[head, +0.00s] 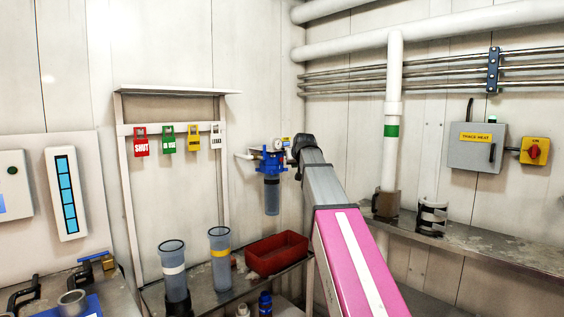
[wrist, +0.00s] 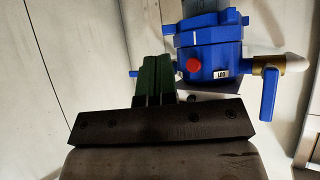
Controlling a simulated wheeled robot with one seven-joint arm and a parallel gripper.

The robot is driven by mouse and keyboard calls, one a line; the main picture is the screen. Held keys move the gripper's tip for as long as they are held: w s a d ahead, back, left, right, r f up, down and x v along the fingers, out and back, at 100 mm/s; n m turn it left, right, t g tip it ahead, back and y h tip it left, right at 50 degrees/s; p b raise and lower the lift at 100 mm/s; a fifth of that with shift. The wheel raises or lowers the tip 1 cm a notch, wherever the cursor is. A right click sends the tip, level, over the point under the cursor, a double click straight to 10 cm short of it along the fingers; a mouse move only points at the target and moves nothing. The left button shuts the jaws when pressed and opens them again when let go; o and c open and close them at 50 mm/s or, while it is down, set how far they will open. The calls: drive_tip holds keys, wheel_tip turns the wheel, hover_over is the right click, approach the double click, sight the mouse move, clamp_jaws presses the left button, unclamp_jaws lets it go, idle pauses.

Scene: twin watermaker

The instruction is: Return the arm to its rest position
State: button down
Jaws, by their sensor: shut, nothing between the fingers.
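My arm (head: 335,220), grey with a pink and white panel, reaches up from the bottom of the head view toward the back wall. My gripper shows in the wrist view (wrist: 152,66) with its two green fingers together and nothing between them. In the head view its dark end is beside the blue filter housing (head: 271,180), and the fingers are not clear. In the wrist view the blue filter head (wrist: 208,50), with a red button and a blue valve handle (wrist: 269,94), is just beyond the fingertips. I cannot tell whether they touch.
Tags (head: 167,138) hang on a wall frame. Two clear cylinders (head: 220,262) and a red bin (head: 277,253) stand on the shelf below. A white pipe (head: 391,150) and a trace heat box (head: 477,148) are at right. Open air lies between arm and right wall.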

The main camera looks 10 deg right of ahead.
drive_tip(key=shift+s+d, duration=0.2)
drive_tip(key=shift+s, duration=0.05)
drive_tip(key=shift+f, duration=0.1)
drive_tip(key=s+f+g, duration=0.2)
drive_tip(key=s+f, duration=0.2)
drive_tip(key=f, duration=0.6)
drive_tip(key=s+f+g, duration=0.1)
drive_tip(key=s+f, duration=0.3)
drive_tip(key=f, duration=0.6)
drive_tip(key=s+f+g, duration=0.2)
drive_tip(key=s+f, duration=0.2)
drive_tip(key=f, duration=0.6)
drive_tip(key=s+f+m+g+h, duration=0.1)
drive_tip(key=s+f+g, duration=0.4)
drive_tip(key=s+f, duration=1.7)
drive_tip(key=shift+s+a+f+g, duration=0.2)
drive_tip(key=shift+s+a+g, duration=0.2)
drive_tip(key=shift+s, duration=0.2)
